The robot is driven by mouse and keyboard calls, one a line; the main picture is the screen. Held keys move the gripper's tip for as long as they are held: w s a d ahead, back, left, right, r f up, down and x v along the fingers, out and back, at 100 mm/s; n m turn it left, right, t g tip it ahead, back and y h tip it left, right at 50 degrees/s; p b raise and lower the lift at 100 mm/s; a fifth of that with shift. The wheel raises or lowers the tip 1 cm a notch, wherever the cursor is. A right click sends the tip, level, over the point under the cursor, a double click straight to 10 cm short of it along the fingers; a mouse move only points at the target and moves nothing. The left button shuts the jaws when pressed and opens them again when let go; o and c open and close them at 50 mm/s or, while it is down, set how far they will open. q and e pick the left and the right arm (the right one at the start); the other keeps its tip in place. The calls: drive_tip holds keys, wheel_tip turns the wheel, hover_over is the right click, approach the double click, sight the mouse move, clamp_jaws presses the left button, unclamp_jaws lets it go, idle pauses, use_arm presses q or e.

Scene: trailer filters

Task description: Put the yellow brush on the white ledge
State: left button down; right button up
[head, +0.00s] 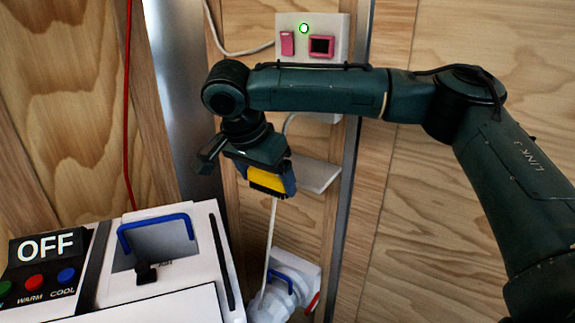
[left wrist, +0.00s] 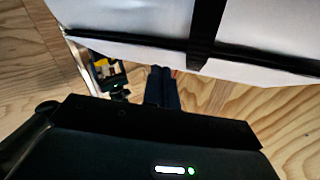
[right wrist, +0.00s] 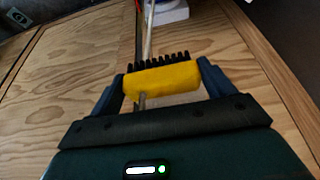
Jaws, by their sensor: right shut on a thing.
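The yellow brush (head: 266,179) with black bristles is held between the fingers of my right gripper (head: 268,182). In the right wrist view the brush (right wrist: 162,80) lies across between both fingertips, bristles pointing away from the palm. The white ledge (head: 318,176) juts from the wooden wall just right of the brush in the head view; part of it is hidden behind the gripper. The brush appears apart from the ledge. My left gripper (left wrist: 162,86) shows only in the left wrist view, its fingers together and empty. The brush (left wrist: 101,68) also shows small there.
A white appliance (head: 228,270) with a blue handle and an OFF panel (head: 45,247) stands at lower left. A white fitting (head: 290,285) is low on the wall. A switch box (head: 312,30) with a green light is above my arm. A red cord (head: 128,110) hangs at left.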

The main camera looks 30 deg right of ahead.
drive_tip(key=w+d, duration=0.1)
drive_tip(key=d, duration=0.1)
drive_tip(key=w+d, duration=0.1)
drive_tip(key=d, duration=0.1)
drive_tip(key=w+d+b, duration=0.1)
drive_tip(key=d, duration=0.1)
drive_tip(key=shift+w+d, duration=0.1)
drive_tip(key=shift+w, duration=0.2)
drive_tip(key=shift+w+d+f+b, duration=0.15)
drive_tip(key=shift+b, duration=0.15)
use_arm(q)
drive_tip(key=shift+d+f+h, duration=0.15)
drive_tip(key=shift+d+h, duration=0.15)
drive_tip(key=shift+h, duration=0.2)
drive_tip(key=shift+r, duration=0.2)
use_arm(e)
drive_tip(key=o, duration=0.8)
use_arm(q)
drive_tip(key=shift+m, duration=0.3)
